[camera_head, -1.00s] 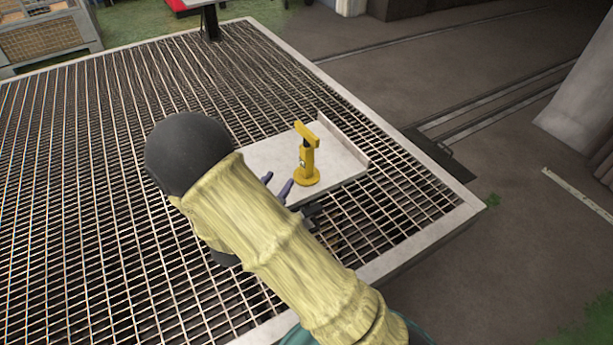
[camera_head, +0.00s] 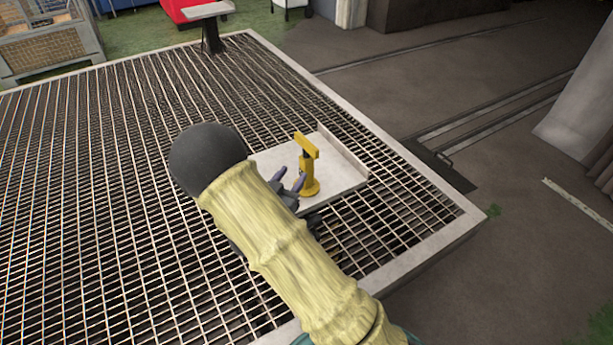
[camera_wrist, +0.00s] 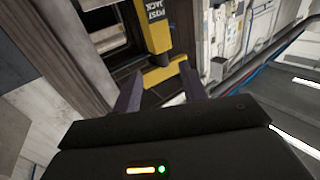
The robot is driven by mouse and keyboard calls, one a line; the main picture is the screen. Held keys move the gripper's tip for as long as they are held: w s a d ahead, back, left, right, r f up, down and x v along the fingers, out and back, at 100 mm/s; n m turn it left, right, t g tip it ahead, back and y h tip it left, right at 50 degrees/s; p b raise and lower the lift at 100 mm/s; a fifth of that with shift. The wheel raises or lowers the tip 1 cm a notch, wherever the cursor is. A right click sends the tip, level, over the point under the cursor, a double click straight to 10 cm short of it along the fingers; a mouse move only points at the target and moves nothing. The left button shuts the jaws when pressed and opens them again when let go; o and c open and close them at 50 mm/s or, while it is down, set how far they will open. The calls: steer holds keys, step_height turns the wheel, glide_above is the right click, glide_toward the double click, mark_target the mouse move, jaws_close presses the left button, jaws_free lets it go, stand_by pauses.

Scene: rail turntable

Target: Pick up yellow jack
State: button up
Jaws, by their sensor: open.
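The yellow jack (camera_head: 309,170) stands upright on a small grey tray-like shelf (camera_head: 346,176) with a raised back edge. My arm hides part of the shelf's near left side.
A metal grating floor (camera_head: 110,190) with a pale rim surrounds the shelf. A second small shelf on a post (camera_head: 208,12) stands at the far edge. A wire crate (camera_head: 45,40) is at the upper left. Dark ground with rails (camera_head: 480,105) lies to the right.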

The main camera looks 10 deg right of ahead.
mark_target(305, 156)
steer(key=x, duration=0.4)
steer(key=shift+w+d, duration=0.2)
steer(key=shift+w+d+r, duration=0.15)
steer(key=shift+w+d, duration=0.15)
steer(key=shift+w, duration=0.05)
steer(key=x, duration=0.4)
steer(key=shift+w+r+p, duration=0.15)
steer(key=shift+p, duration=0.2)
jaws_close()
steer(key=shift+r, duration=0.1)
stand_by(1.0)
